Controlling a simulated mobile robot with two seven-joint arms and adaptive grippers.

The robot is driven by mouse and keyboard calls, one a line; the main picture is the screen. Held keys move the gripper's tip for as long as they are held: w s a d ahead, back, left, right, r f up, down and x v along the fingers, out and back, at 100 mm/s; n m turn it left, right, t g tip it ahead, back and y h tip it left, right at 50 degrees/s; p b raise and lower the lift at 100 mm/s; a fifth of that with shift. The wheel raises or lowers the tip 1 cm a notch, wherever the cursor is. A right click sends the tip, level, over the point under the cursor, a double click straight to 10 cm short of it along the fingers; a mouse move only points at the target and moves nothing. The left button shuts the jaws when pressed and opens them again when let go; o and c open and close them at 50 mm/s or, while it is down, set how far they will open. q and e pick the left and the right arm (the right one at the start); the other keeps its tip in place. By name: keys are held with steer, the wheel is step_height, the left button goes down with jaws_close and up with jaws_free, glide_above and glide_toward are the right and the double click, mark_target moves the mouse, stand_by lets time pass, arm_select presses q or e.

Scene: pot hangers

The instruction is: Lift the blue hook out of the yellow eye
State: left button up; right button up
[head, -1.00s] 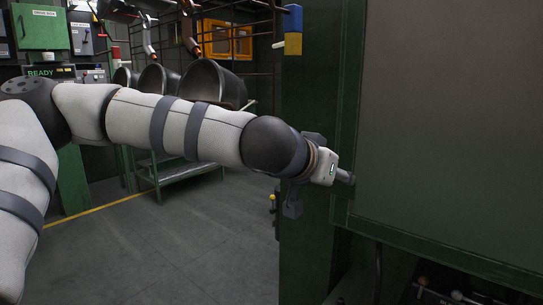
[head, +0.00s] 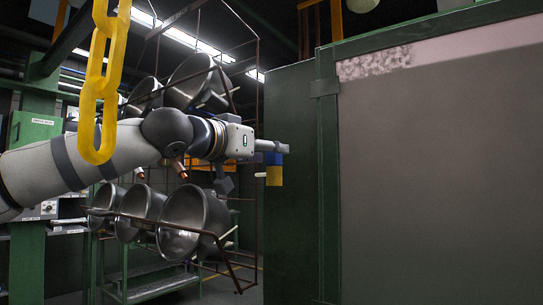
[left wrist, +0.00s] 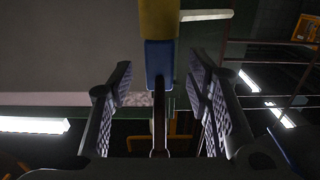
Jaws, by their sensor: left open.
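A blue block (head: 272,159) sits directly above a yellow block (head: 274,177), near the left edge of the green cabinet; I take them as the hook and eye parts, but no hook or ring shape is clear. A pale peg sticks out sideways from the yellow block. My left gripper (head: 272,146) is at the blue block's height and partly covers it. In the left wrist view my left gripper (left wrist: 160,80) is open, with the blue block (left wrist: 159,62) between its fingers in the picture; contact is not visible. The yellow block (left wrist: 158,18) is at the top. My right gripper is not in view.
A wire rack with several metal pots (head: 183,220) hangs behind my left arm. A yellow chain (head: 98,90) hangs in front at upper left. A green cabinet (head: 292,200) with a large grey panel (head: 440,180) fills the right side.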

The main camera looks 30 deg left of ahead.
arm_select(q)
steer(key=shift+w+d, duration=0.1)
steer(key=shift+w, duration=0.95)
steer(key=shift+s, duration=0.1)
jaws_close()
steer(key=shift+r, duration=0.3)
step_height(320, 180, up, 9)
steer(key=shift+f, duration=0.1)
steer(key=s, duration=1)
steer(key=shift+a+r, duration=0.35)
steer(key=shift+a, duration=0.1)
